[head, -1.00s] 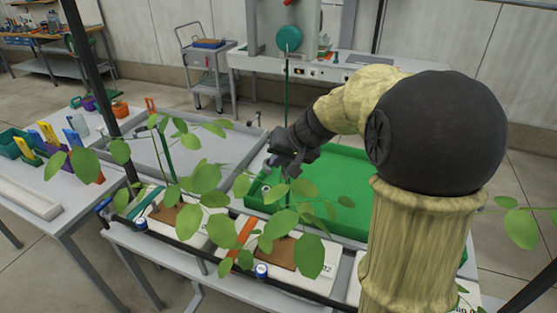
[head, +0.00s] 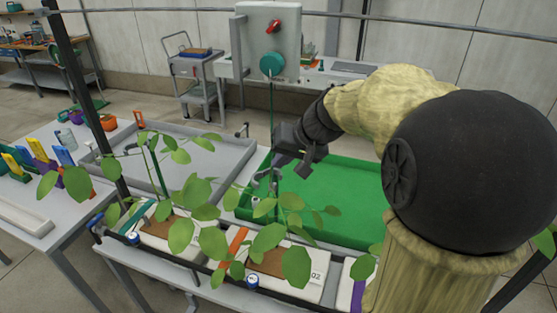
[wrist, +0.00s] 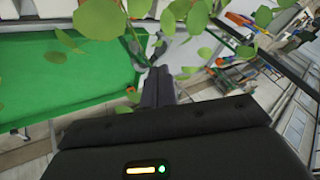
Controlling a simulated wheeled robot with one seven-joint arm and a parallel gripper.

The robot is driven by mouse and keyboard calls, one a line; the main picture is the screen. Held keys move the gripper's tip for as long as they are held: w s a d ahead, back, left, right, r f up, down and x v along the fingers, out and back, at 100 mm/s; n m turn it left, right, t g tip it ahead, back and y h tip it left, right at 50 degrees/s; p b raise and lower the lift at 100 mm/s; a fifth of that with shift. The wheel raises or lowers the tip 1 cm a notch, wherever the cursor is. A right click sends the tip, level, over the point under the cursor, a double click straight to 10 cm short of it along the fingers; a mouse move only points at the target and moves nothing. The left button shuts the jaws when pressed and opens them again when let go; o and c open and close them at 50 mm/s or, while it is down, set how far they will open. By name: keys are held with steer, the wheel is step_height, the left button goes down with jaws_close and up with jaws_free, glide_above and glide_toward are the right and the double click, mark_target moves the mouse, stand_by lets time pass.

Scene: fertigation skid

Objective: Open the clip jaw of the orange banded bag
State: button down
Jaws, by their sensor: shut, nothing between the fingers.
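The orange banded bag (head: 312,284) is a white slab with an orange band (head: 237,241) and the number 02. It lies in the front row, partly behind leaves. A leafy plant (head: 268,237) rises from it along a thin green upright. My gripper (head: 277,172) is above and behind the bag, among the upper leaves. Its fingers (wrist: 157,82) are together with nothing held. A small grey part (wrist: 139,52), possibly the clip, shows just past the fingertips in the wrist view. I cannot tell whether its jaw is open or whether the fingers touch it.
A green tray (head: 345,185) lies behind the bag, and a grey tray (head: 212,160) is to its left. A teal banded bag (head: 175,233) with a plant stands left, a purple banded bag (head: 345,290) right. A dark post (head: 88,110) and leaves crowd the left.

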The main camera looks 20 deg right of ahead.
steer(key=s+f+n+g+h, duration=0.1)
steer(key=s+f+g+h, duration=0.2)
steer(key=s+f, duration=1.2)
step_height(320, 180, down, 2)
steer(key=shift+s+f+n+h, duration=0.1)
steer(key=shift+s+n+h, duration=0.25)
steer(key=shift+h, duration=0.35)
steer(key=shift+w, duration=0.15)
steer(key=shift+s, duration=0.2)
steer(key=c, duration=2.2)
jaws_free()
steer(key=shift+w, duration=0.1)
